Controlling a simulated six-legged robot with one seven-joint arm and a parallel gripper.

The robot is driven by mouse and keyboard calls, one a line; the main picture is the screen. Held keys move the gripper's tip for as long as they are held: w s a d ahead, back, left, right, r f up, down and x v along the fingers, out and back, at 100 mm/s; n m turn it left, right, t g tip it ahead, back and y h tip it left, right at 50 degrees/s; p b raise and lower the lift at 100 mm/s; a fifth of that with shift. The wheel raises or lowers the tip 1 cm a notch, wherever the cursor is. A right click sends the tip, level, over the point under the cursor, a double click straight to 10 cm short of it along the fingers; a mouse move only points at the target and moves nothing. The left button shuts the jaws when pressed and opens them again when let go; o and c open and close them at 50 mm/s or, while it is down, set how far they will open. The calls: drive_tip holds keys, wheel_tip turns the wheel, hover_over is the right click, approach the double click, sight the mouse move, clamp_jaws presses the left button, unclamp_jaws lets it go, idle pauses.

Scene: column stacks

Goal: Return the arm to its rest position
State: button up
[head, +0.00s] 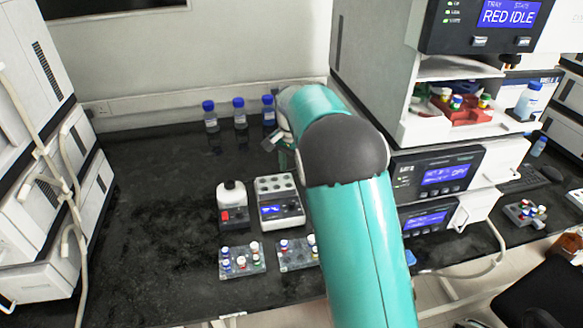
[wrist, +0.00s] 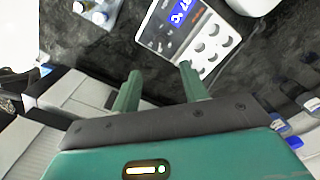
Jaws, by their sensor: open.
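My gripper (wrist: 160,82) shows in the wrist view with its two green fingers apart and nothing between them. Beyond the fingertips lies a white block heater (wrist: 195,32) with a lit blue display and round wells. In the head view my teal arm reaches forward over the bench, and my gripper (head: 278,150) is partly hidden behind it. There it hangs above and behind the block heater (head: 280,205), apart from it.
Blue-capped bottles (head: 239,112) stand along the back wall. A small white device (head: 231,203) and vial racks (head: 242,260) stand in front. Stacked instruments (head: 440,175) rise close on the right, with a red tray (head: 465,110) on a shelf. The black bench (head: 130,200) is clear at left.

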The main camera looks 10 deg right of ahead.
drive_tip(key=s+r+n+t, duration=0.3)
drive_tip(key=s+r+n, duration=0.1)
drive_tip(key=s+r, duration=1.15)
drive_tip(key=s+f+n+t, duration=0.2)
drive_tip(key=s+n, duration=0.3)
drive_tip(key=s, duration=1.5)
drive_tip(key=shift+s+f+t, duration=0.3)
drive_tip(key=shift+s+f, duration=0.1)
drive_tip(key=shift+f, duration=0.1)
drive_tip(key=shift+r, duration=0.1)
